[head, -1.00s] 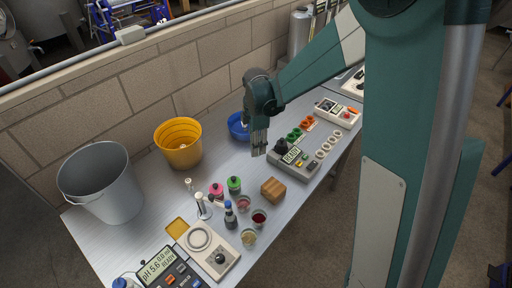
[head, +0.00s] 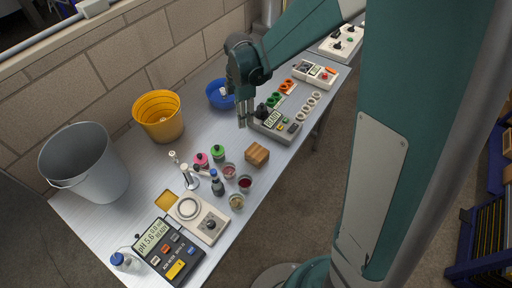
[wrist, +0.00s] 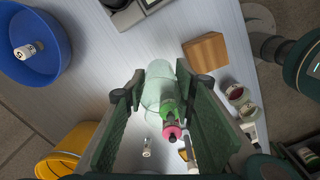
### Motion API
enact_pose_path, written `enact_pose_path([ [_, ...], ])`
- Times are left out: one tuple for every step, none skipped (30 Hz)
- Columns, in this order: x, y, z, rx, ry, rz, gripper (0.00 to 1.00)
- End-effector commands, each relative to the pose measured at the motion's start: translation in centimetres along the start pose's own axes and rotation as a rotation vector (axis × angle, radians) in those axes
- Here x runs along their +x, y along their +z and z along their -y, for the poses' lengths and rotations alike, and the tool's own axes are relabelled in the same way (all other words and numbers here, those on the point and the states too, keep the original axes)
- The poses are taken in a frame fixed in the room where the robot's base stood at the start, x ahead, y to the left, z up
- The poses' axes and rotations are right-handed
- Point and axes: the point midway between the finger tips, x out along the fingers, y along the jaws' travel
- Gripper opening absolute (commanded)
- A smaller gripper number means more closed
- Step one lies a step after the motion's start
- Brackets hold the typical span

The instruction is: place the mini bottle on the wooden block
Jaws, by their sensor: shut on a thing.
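The wooden block (head: 257,153) stands on the table near its front edge; in the wrist view it (wrist: 206,52) lies just beyond the right finger. My gripper (head: 246,122) hangs above the table, behind the block and apart from it. In the wrist view my gripper (wrist: 158,108) is shut on a clear, pale green mini bottle (wrist: 157,84) between its fingers. The bottle is see-through and hard to make out in the head view. Part of it is hidden by the fingers.
A grey control box (head: 277,124) stands right of my gripper. Small cups (head: 245,183), capped bottles (head: 218,153) and a hotplate (head: 198,218) crowd the table left of the block. A blue bowl (head: 219,94), yellow bucket (head: 158,117) and grey bucket (head: 84,164) stand along the wall.

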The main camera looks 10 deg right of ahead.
Motion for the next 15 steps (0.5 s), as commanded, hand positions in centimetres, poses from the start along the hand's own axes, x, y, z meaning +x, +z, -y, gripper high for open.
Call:
enact_pose_path([
  [-0.8, 0.2, 1.2, 0.006, 0.0, 0.0, 0.13],
  [-1.1, 0.3, 1.8, 0.009, 0.0, 0.0, 0.13],
  [-1.4, 0.4, 2.6, 0.013, 0.0, 0.0, 0.13],
  [-1.7, 0.5, 3.3, 0.016, 0.0, 0.0, 0.13],
  [-1.9, 0.6, 3.9, 0.019, 0.0, 0.0, 0.13],
  [-2.3, 0.7, 4.7, 0.023, 0.0, 0.0, 0.13],
  [-2.5, 0.7, 5.3, 0.025, 0.0, 0.0, 0.13],
  [-2.7, 0.8, 5.8, 0.028, 0.0, 0.0, 0.13],
  [-2.9, 0.8, 6.5, 0.032, 0.0, 0.0, 0.13],
  [-3.1, 0.9, 7.0, 0.034, 0.0, 0.0, 0.13],
  [-3.2, 0.9, 7.5, 0.036, 0.0, 0.0, 0.13],
  [-3.4, 1.0, 8.1, 0.039, 0.0, 0.0, 0.13],
  [-3.5, 1.0, 8.4, 0.041, 0.0, 0.0, 0.13],
  [-3.6, 1.1, 8.8, 0.043, 0.0, 0.0, 0.13],
  [-3.7, 1.1, 9.2, 0.045, 0.0, 0.0, 0.13],
])
